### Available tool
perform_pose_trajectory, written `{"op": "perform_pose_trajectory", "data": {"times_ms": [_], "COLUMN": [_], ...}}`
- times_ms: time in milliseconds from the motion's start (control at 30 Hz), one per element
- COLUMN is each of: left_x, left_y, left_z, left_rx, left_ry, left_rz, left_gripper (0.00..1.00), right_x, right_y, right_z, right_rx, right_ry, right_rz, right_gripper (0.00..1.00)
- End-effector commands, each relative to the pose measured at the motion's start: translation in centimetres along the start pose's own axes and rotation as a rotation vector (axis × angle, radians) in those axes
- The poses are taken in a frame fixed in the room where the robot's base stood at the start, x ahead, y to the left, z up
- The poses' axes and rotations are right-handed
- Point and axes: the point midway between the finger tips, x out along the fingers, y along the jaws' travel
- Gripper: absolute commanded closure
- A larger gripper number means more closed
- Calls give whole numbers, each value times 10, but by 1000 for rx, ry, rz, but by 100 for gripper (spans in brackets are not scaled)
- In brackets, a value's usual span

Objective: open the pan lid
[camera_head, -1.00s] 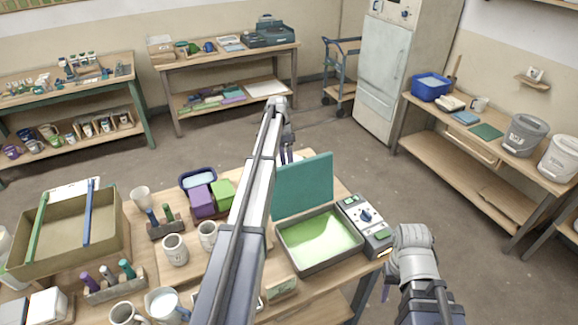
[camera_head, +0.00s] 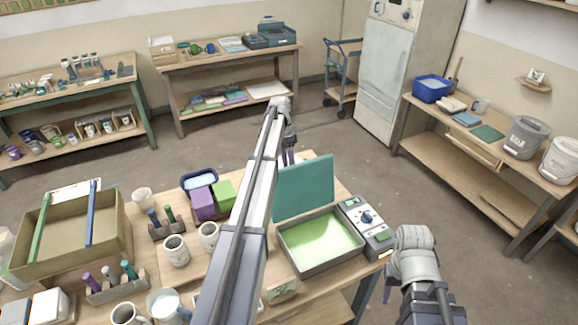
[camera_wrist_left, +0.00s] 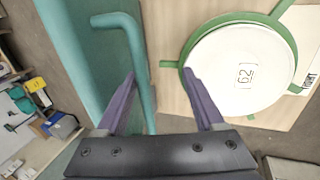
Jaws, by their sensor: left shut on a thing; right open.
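The pan (camera_head: 320,266) is a grey rectangular tray with a bright green inside, on the near table. Its teal lid (camera_head: 303,187) stands upright along the pan's back edge. My left gripper (camera_head: 290,156) is behind the lid in the head view, its tips mostly hidden. My right gripper (camera_head: 388,288) is open at the right of the table, only partly visible.
A control box (camera_head: 367,220) with a blue knob stands right of the pan. Mugs, a purple block (camera_head: 202,203), a green block (camera_head: 223,194) and a large box (camera_head: 70,245) crowd the left. A round white disc (camera_wrist_left: 240,70) with a green rim shows in the wrist view.

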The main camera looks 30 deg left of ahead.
Motion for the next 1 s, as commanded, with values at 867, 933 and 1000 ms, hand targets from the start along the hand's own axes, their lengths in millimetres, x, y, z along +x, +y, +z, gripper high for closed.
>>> {"op": "perform_pose_trajectory", "data": {"times_ms": [867,933,1000], "left_x": [-74,-74,-74], "left_y": [1,1,1], "left_z": [1,1,1], "left_rx": [-2,-1,-1], "left_ry": [1,1,1], "left_rz": [-2,-2,-2], "left_gripper": [53,53,53], "right_x": [-70,-70,-70], "right_y": [6,6,6], "right_z": [4,4,4], "right_rx": [13,13,13], "right_ry": [0,0,0], "right_rz": [-3,-3,-3], "right_gripper": [50,50,50]}}
